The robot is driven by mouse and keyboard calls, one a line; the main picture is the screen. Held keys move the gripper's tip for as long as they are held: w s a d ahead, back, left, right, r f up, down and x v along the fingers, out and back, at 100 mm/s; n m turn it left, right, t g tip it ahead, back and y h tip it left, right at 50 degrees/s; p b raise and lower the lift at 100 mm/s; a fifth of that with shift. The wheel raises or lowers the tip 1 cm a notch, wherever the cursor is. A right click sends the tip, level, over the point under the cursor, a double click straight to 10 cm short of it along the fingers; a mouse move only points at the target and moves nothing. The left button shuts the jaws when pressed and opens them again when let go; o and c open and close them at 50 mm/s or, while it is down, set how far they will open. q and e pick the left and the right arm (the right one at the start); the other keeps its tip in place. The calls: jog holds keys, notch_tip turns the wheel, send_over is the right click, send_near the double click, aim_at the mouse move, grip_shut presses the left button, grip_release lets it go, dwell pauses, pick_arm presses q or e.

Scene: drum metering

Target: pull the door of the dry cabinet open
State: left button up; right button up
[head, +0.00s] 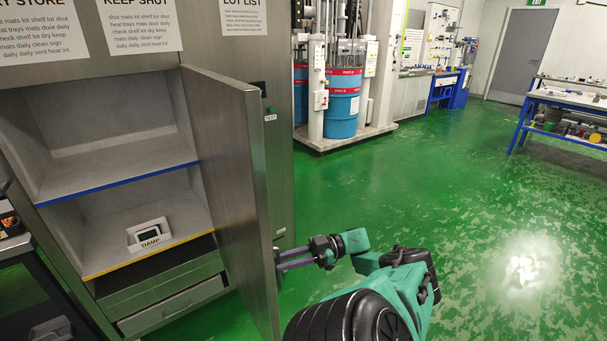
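The dry cabinet (110,85) stands at the left. Its metal door (232,190) is swung well open toward me, its free edge nearest me and its inner face showing. My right gripper (281,260) is at the outer side of the door, close to the free edge. Its two fingers point left at the door, and their tips are at or behind the edge. I cannot tell whether they hold anything. My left gripper is out of view.
Blue drums (342,105) stand behind. A blue-framed table (566,101) is at right. The green floor (450,190) between is clear.

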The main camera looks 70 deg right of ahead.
jog(key=b+v, duration=0.8)
jog(key=v, duration=0.2)
jog(key=shift+s, duration=0.1)
jog(key=shift+d, duration=0.1)
dwell(0.4)
